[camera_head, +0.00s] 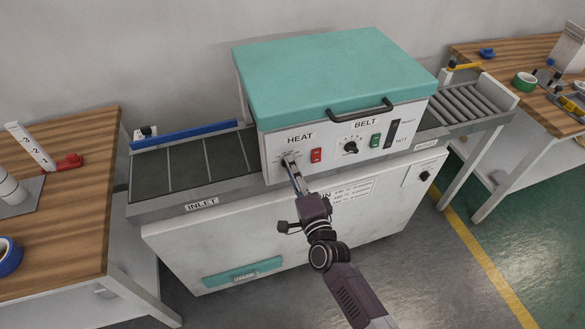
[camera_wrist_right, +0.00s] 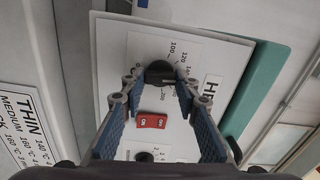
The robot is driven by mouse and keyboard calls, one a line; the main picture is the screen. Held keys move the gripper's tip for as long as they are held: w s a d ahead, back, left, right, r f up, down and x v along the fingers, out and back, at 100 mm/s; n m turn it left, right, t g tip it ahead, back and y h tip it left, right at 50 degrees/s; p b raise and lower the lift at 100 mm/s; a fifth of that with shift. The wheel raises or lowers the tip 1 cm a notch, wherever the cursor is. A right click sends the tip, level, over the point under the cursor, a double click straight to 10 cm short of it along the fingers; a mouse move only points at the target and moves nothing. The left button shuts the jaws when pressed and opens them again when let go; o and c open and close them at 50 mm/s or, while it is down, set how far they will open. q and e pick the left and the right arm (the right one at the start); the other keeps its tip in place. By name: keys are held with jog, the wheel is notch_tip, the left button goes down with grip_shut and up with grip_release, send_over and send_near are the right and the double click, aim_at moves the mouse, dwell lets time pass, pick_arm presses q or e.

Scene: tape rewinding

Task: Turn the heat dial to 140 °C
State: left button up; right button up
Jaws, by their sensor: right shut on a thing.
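The heat dial (camera_wrist_right: 158,72) is a black round knob on the white front panel, under the HEAT label. In the wrist view its scale shows 100 and 120 nearby; I cannot read exactly where its pointer stands. My right gripper (camera_head: 292,166) reaches up to the panel from below and mostly hides the dial in the head view. In the wrist view the blue-padded fingers of the gripper (camera_wrist_right: 157,83) are on either side of the dial, shut on it. My left gripper is not in view.
A red switch (camera_head: 316,155) sits just right of the heat dial. The belt dial (camera_head: 350,147) and green switch (camera_head: 375,140) are further right. A black handle (camera_head: 360,108) juts out from the teal lid (camera_head: 330,75) above. A wooden table (camera_head: 75,190) stands at left.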

jog(key=shift+n, duration=0.6)
jog(key=o, duration=1.1)
jog(key=shift+o, duration=0.2)
jog(key=v, duration=1.2)
